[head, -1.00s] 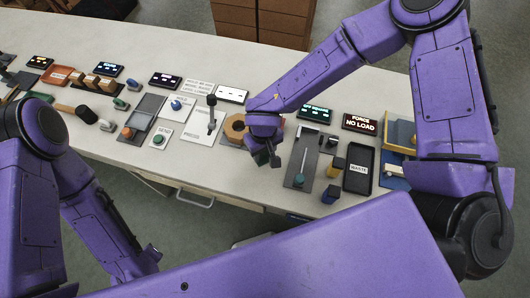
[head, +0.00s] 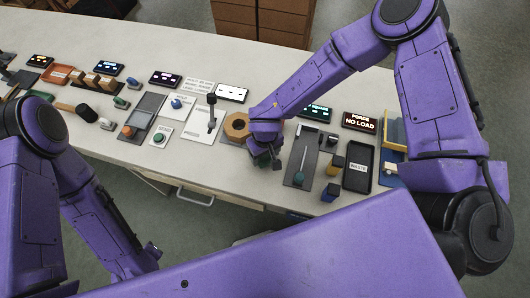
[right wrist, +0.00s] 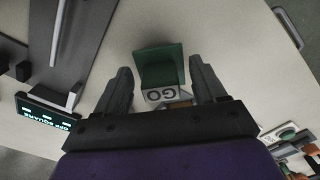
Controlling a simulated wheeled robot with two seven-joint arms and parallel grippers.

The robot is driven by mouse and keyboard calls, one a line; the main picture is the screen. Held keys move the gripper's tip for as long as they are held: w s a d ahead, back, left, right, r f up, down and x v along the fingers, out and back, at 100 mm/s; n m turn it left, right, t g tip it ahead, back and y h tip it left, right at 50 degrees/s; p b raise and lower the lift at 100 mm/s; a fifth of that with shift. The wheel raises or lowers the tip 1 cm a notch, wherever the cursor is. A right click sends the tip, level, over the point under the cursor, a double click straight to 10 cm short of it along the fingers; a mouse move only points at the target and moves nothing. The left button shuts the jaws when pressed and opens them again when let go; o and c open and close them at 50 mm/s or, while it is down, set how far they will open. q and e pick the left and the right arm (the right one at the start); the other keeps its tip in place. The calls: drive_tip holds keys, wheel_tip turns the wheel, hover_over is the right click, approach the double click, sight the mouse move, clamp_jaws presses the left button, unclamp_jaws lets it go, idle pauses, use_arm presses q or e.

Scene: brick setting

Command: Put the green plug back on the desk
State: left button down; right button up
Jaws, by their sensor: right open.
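The green plug (right wrist: 160,68), a green block with a white "GO" label, is in the right wrist view between the two fingers of my right gripper (right wrist: 160,85). The fingers are open, with a narrow gap on each side of it. In the head view my right gripper (head: 268,160) is low over the desk (head: 235,180), near its front edge, and only a small green part of the plug (head: 277,164) shows. It appears to be at the desk surface; contact underneath is hidden. My left gripper is not in view.
A wooden octagonal piece (head: 236,127) is just behind and left of the gripper. To the right are a grey plate with a lever (head: 302,157), yellow-and-black and blue blocks (head: 331,191), and a black waste tray (head: 358,167). Bare desk lies to the left front.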

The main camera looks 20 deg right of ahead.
wheel_tip(320, 180, up, 12)
idle(0.3)
